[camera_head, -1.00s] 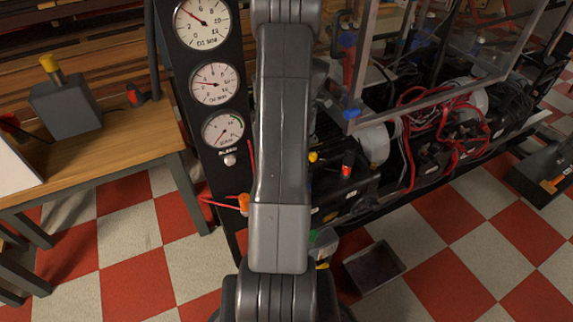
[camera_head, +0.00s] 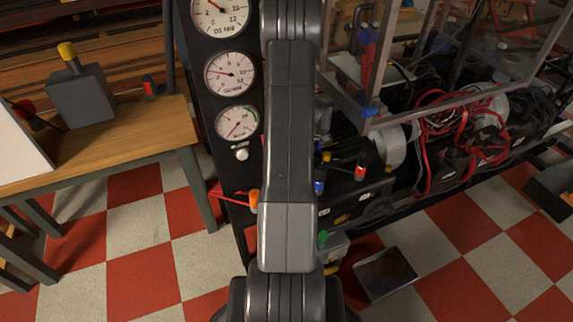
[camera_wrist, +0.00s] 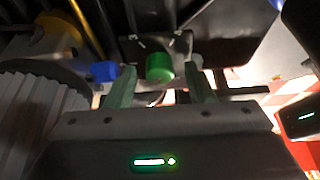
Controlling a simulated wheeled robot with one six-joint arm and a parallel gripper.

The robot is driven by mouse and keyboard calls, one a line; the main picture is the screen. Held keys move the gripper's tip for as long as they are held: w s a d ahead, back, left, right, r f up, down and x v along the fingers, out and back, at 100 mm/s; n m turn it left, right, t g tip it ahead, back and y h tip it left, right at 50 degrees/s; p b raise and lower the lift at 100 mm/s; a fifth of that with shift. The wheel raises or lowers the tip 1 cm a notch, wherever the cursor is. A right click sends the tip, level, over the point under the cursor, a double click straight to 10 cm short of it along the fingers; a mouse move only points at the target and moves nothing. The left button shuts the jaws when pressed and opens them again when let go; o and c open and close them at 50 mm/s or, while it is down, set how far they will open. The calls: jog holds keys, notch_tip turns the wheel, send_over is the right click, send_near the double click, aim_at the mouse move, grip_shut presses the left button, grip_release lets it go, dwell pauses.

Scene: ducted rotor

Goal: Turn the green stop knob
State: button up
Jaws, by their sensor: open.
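The green stop knob (camera_wrist: 160,67) is a round green cap on a dark bracket in the wrist view, near the top middle. My gripper (camera_wrist: 161,76) is open, with one greenish finger on the left of the knob and one on the right. A gap shows between the knob and the left finger; the right finger is close to it, and I cannot tell whether it touches. In the head view my arm covers the middle and my gripper is hidden. A small green part (camera_head: 323,238) shows beside my arm there; I cannot tell whether it is the same knob.
A blue knob (camera_wrist: 104,70) sits just left of my left finger, and a ribbed grey cylinder (camera_wrist: 38,115) fills the left of the wrist view. In the head view, a gauge panel (camera_head: 230,73) stands left of my arm, a wired machine (camera_head: 440,150) right. Checkered floor is open.

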jog(key=shift+c, duration=0.2)
jog(key=c, duration=1)
jog(key=shift+o, duration=0.2)
jog(key=shift+m+b, duration=0.3)
jog(key=m+b, duration=0.1)
jog(key=m+t+b, duration=0.1)
jog(key=shift+s+f+m, duration=0.1)
jog(key=shift+f+m, duration=0.05)
jog(key=shift+m, duration=0.15)
jog(key=m+t+b, duration=0.1)
jog(key=m+b, duration=0.1)
jog(key=shift+s+m, duration=0.1)
jog(key=shift+m, duration=0.3)
jog(key=m+t+b, duration=0.2)
jog(key=m, duration=0.2)
jog(key=shift+s+m, duration=0.15)
jog(key=shift+m, duration=0.25)
jog(key=shift+h, duration=0.3)
